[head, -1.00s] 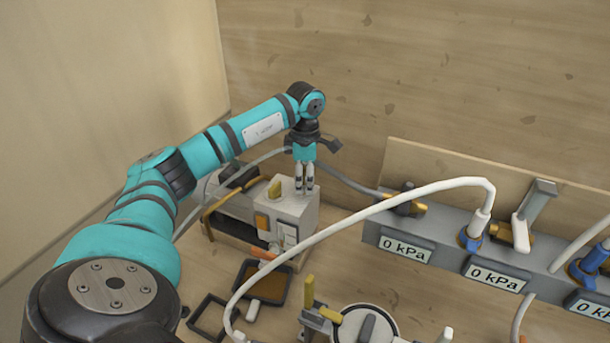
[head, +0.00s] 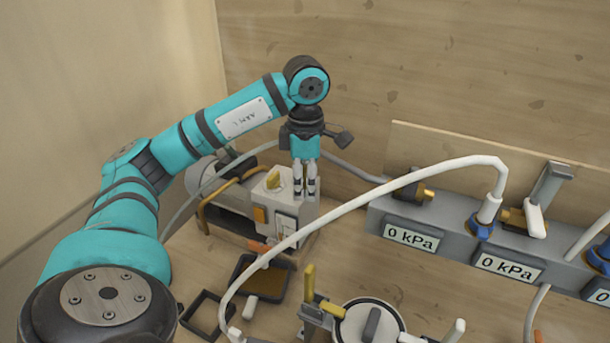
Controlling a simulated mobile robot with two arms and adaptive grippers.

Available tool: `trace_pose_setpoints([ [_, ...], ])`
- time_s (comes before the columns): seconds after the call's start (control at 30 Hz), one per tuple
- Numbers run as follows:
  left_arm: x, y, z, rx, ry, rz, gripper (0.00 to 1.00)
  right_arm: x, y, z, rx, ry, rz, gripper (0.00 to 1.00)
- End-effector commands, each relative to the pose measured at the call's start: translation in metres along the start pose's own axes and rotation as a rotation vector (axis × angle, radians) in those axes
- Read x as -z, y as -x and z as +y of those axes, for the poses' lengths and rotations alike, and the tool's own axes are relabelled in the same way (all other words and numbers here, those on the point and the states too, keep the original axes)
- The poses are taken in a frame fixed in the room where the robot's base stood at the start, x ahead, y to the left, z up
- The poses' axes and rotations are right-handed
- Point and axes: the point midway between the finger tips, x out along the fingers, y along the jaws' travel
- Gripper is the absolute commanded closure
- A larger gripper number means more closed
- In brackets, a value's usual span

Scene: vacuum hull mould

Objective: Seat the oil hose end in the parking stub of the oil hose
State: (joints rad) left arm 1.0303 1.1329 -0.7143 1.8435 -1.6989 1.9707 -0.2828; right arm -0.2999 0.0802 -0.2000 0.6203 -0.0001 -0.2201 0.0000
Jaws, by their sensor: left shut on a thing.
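My left gripper (head: 305,194) points straight down over the right part of the grey pump box (head: 300,212). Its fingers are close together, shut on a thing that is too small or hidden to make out. A long white hose (head: 360,206) arches across the view. Its right end stands in a blue-collared port (head: 481,228) on the grey gauge block, and its other end reaches down to the lower left. My right gripper is not in view.
The grey gauge block (head: 458,250) with several 0 kPa displays stands at the right. A round lidded pot (head: 368,326) and a brass-topped clamp (head: 310,284) are at the front. A dark tray (head: 246,281) and an empty frame (head: 205,315) lie left of them. A plank wall closes the back.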

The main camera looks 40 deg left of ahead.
Motion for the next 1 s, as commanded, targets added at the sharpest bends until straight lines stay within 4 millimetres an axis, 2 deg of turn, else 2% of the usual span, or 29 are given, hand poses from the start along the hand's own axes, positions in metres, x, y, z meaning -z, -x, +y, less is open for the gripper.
trace_pose_setpoints([
  [0.03, -0.001, -0.002, -0.010, -0.003, -0.004, -0.001, 0.99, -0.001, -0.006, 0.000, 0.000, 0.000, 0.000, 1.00],
  [0.2, -0.003, 0.003, -0.035, -0.003, -0.002, -0.002, 0.99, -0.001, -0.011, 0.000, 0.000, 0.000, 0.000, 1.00],
  [0.4, -0.004, 0.005, -0.051, -0.002, 0.000, -0.001, 0.99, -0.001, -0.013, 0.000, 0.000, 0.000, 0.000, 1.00],
  [1.0, -0.004, 0.005, -0.054, -0.001, 0.001, -0.001, 0.99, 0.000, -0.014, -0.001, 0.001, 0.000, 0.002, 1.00],
])
